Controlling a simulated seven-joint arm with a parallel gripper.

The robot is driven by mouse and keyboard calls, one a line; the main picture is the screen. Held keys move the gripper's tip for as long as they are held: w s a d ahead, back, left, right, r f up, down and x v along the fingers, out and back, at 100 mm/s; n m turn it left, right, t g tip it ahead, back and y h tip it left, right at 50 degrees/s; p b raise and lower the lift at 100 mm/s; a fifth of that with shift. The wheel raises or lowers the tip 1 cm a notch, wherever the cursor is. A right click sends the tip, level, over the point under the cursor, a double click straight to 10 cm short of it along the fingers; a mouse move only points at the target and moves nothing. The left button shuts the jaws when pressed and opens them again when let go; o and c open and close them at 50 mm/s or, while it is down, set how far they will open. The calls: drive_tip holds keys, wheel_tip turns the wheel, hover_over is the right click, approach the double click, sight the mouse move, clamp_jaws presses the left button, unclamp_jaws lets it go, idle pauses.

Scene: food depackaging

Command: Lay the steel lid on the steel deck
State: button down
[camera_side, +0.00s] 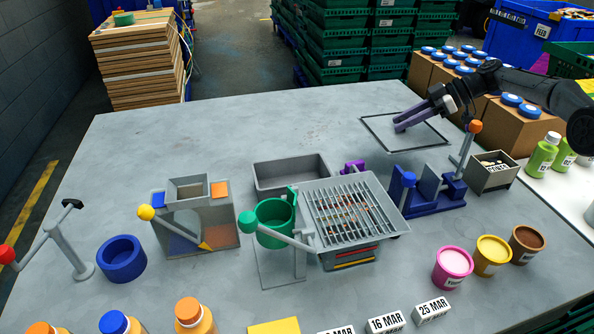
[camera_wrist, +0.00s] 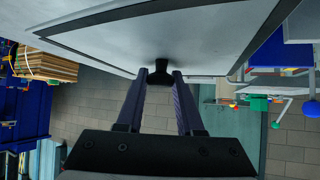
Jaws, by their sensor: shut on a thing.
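The steel lid (camera_side: 428,138) shows in the side view as a flat grey square with a dark rim, at the back right of the grey steel deck (camera_side: 225,130). My gripper (camera_side: 398,128) reaches over it from the right, tilted close to level. In the wrist view the fingers (camera_wrist: 162,76) are shut on a small black knob, with the broad pale surface of the lid (camera_wrist: 200,35) above it in the picture. The lid looks nearly flat with the deck. I cannot tell whether it touches the deck or hangs slightly above.
A blue fixture (camera_side: 430,197) with an orange-knobbed lever (camera_side: 475,127) stands just in front of the lid. A grey box (camera_side: 491,180) and brown cartons (camera_side: 507,128) are to the right. The deck left of the lid is clear. Green crates (camera_side: 335,45) stand behind.

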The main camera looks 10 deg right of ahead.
sight(439, 134)
drive_tip(key=shift+d, duration=0.25)
drive_tip(key=shift+f, duration=0.2)
wheel_tip(439, 134, down, 10)
drive_tip(key=shift+r, duration=0.2)
drive_tip(key=shift+f, duration=0.15)
drive_tip(key=c, duration=0.5)
unclamp_jaws()
drive_tip(key=shift+c, duration=0.2)
drive_tip(key=shift+d+r, duration=0.1)
drive_tip(key=shift+r, duration=0.15)
drive_tip(key=v, duration=1.1)
drive_tip(key=shift+s+d+r, duration=0.2)
drive_tip(key=shift+d, duration=0.05)
